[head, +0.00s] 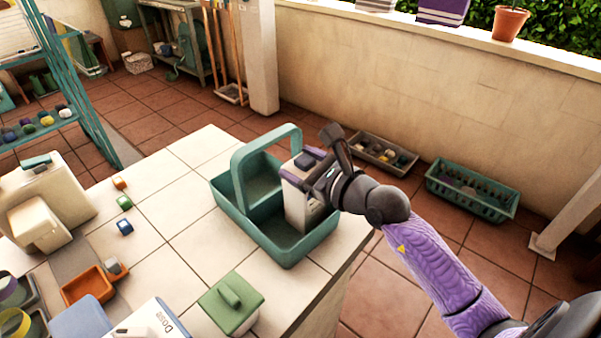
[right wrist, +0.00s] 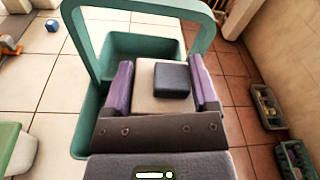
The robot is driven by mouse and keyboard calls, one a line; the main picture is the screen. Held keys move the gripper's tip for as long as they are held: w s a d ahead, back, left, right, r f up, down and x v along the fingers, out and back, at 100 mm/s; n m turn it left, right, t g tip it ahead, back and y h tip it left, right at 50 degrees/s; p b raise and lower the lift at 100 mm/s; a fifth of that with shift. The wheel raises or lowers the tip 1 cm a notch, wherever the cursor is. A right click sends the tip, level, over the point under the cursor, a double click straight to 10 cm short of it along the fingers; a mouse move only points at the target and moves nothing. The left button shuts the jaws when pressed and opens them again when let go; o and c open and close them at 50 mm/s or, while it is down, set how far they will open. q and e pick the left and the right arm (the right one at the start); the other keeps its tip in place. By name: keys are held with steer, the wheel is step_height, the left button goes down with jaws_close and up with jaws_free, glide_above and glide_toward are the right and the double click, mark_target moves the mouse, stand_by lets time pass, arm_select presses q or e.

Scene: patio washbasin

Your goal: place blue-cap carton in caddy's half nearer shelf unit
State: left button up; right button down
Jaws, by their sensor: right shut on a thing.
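The white carton with the dark blue cap (head: 297,205) is upright between the purple fingers of my right gripper (head: 312,165), which is shut on it. Its cap (right wrist: 172,80) shows between the fingers in the right wrist view. The green caddy (head: 230,207) stands on the tiled counter, with an arched handle (head: 240,165) across its middle. The carton is over or in the caddy's front-right half, the one away from the shelf unit; whether it touches the floor is unclear. The other half (right wrist: 150,45) looks empty. My left gripper is not in view.
The teal shelf unit (head: 85,95) stands at upper left. A green-lidded box (head: 230,305) is close in front of the caddy. Small coloured blocks (head: 124,202), an orange tray (head: 88,286) and a cream dispenser (head: 45,205) are left. Crates (head: 470,190) lie on the floor right.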

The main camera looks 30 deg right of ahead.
steer(key=shift+c, duration=1.2)
jaws_free()
steer(key=shift+o, duration=1.2)
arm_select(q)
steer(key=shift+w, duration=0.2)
arm_select(e)
steer(key=shift+s, duration=0.35)
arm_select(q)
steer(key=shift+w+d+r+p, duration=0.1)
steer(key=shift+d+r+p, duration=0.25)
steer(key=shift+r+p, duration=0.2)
arm_select(e)
steer(key=v, duration=1.1)
steer(key=shift+s+d, duration=0.1)
steer(key=shift+s, duration=0.05)
